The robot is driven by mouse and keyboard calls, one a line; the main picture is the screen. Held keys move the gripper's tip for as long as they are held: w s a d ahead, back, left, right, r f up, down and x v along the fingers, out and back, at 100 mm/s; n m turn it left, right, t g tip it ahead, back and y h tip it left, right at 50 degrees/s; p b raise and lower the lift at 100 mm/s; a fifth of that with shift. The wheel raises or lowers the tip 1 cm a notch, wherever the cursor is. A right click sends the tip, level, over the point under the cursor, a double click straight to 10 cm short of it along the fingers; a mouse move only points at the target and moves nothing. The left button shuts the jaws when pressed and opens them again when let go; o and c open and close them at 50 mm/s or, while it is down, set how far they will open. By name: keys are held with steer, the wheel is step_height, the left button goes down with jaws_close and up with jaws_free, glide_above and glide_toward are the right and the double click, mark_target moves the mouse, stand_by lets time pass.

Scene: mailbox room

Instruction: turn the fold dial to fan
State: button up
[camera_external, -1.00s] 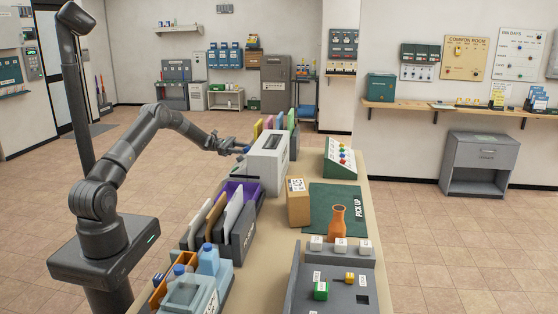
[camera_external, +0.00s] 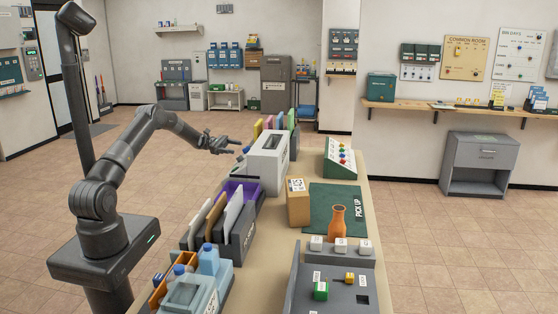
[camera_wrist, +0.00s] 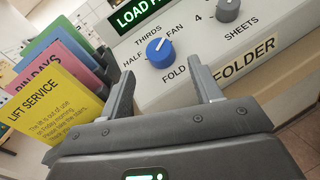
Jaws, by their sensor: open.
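The blue fold dial (camera_wrist: 160,53) is on the light front panel of the folder machine (camera_wrist: 270,50), with HALF, THIRDS and FAN printed around it and FOLD below. A pale mark shows on its face and seems to point up towards the FAN side, but I cannot be sure of its exact setting. My gripper (camera_wrist: 163,76) is open and empty, with one finger on either side below the dial and apart from it. In the external view, my gripper (camera_external: 234,146) is at the left end of the folder machine (camera_external: 268,162), slightly above the dial's height.
A grey sheets dial (camera_wrist: 228,9) is to the right of the fold dial. A lit green LOAD display (camera_wrist: 140,12) is above. A yellow lift service card (camera_wrist: 45,115) and other coloured folders stand close on the left. The floor left of the table is clear.

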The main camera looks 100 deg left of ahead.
mark_target(246, 149)
steer(key=v, duration=0.6)
steer(key=shift+s, duration=0.15)
steer(key=w+d+n+y, duration=0.1)
steer(key=w, duration=0.2)
steer(key=w+d+n+y, duration=0.1)
steer(key=w+n, duration=0.1)
steer(key=w, duration=0.2)
steer(key=w+d+n+y, duration=0.1)
steer(key=w+n+y, duration=0.1)
steer(key=w, duration=0.1)
steer(key=shift+w+d+r+t, duration=0.1)
steer(key=shift+w+d+t, duration=0.2)
steer(key=shift+w, duration=0.1)
